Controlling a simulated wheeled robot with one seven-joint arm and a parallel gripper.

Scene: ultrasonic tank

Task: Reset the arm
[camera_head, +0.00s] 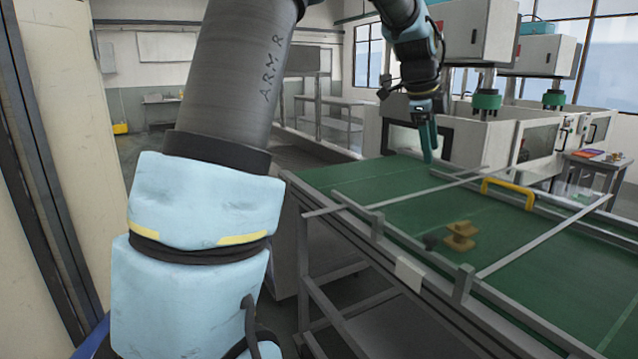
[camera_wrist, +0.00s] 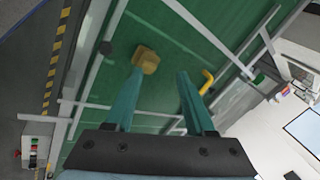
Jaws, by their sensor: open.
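My arm rises at the left of the head view and bends over toward the back. My gripper (camera_head: 428,140) hangs above the green table near its far side. In the wrist view my gripper (camera_wrist: 155,88) has two teal fingers set apart with nothing between them. A brown-yellow part (camera_head: 459,237) lies on the green surface, nearer to the camera than my gripper. The same part shows in the wrist view (camera_wrist: 146,59), beyond the left fingertip and apart from it.
The green table (camera_head: 382,178) has grey rails. A yellow handle (camera_head: 509,190) stands near its far side. White machines (camera_head: 470,140) stand behind. A small side table (camera_head: 600,162) with items is at the right. A control box (camera_wrist: 36,146) shows in the wrist view.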

